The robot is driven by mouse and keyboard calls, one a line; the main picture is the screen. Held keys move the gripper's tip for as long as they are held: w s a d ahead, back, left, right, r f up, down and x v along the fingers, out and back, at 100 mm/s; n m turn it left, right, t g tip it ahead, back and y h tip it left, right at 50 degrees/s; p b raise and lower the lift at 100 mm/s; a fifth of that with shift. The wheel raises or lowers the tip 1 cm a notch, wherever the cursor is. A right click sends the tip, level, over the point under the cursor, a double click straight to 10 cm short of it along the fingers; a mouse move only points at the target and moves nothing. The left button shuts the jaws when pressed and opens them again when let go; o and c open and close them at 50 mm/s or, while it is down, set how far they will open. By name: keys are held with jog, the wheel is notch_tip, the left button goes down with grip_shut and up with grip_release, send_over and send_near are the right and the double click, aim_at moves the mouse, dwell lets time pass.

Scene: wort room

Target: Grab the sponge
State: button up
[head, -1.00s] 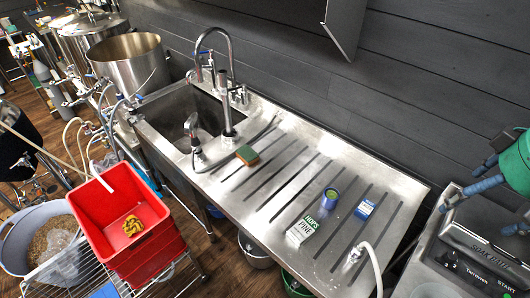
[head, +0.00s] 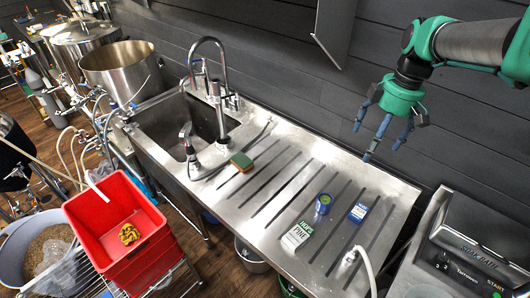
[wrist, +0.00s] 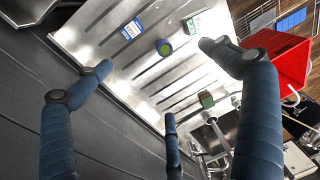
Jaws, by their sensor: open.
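The sponge (head: 242,161), green and orange-brown, lies on the ribbed steel drainboard (head: 285,150) just right of the sink in the head view. In the wrist view the sponge (wrist: 206,99) is small, beyond my spread fingers. My gripper (head: 382,140) has blue fingers and a green palm. It is open and empty, held above the drainboard's back right part, well to the right of the sponge.
A round tin (head: 323,203), a blue box (head: 358,212) and a white-green carton (head: 296,236) stand on the drainboard's right half. A red bin (head: 118,228) is at lower left.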

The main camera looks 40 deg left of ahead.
jog(key=s+a+f+n+p, duration=0.1)
jog(key=a+f+n+p, duration=0.2)
jog(key=a, duration=1.3)
jog(key=s+a+f+n+p, duration=0.1)
jog(key=a+f+n+p, duration=0.1)
jog(key=a+f+n, duration=0.5)
jog(key=s+a+f+n+p, duration=0.1)
jog(key=a+f+n+p, duration=0.2)
jog(key=a+f, duration=0.8)
jog(key=a+n, duration=0.2)
jog(key=a, duration=1.2)
jog(key=shift+s+f+g+h+p, duration=0.15)
jog(key=shift+f+g+h+p, duration=0.15)
jog(key=shift+g+h, duration=0.1)
send_over(242, 159)
jog(key=shift+w+d+f+b, duration=0.1)
jog(key=shift+w+f+b, duration=0.1)
jog(key=shift+f, duration=1.9)
jog(key=shift+w+f+b, duration=0.1)
jog(key=shift+w+f, duration=0.05)
jog(key=shift+f, duration=1.95)
jog(key=shift+s+f, duration=0.2)
jog(key=shift+f, duration=1.1)
jog(key=shift+s+f, duration=0.15)
jog(key=shift+f, duration=1.15)
